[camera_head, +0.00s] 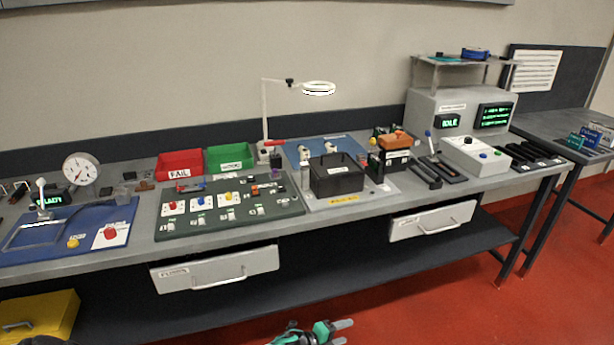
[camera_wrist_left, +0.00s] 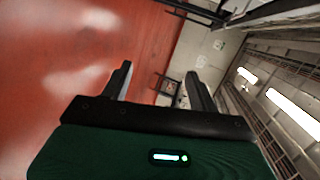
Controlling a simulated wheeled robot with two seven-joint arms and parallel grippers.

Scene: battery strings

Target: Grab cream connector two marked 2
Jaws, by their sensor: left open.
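My left gripper (camera_head: 340,333) shows at the bottom edge of the head view, low in front of the bench and well apart from it. In the left wrist view my left gripper (camera_wrist_left: 160,88) has its two fingers spread with nothing between them. Small whitish pieces stand in a row along the front of the dark green board (camera_head: 288,205). Two more pale pieces lie on the blue mat (camera_head: 318,138) behind the black box. Their markings are too small to read, so I cannot tell which is cream connector two. My right gripper is not in view.
The grey bench holds a red bin (camera_head: 180,164), a green bin (camera_head: 230,158), a black box with a handle (camera_head: 336,176) and a lamp (camera_head: 318,88). A grey drawer (camera_head: 215,269) juts out below the front edge. Red floor is clear at the right.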

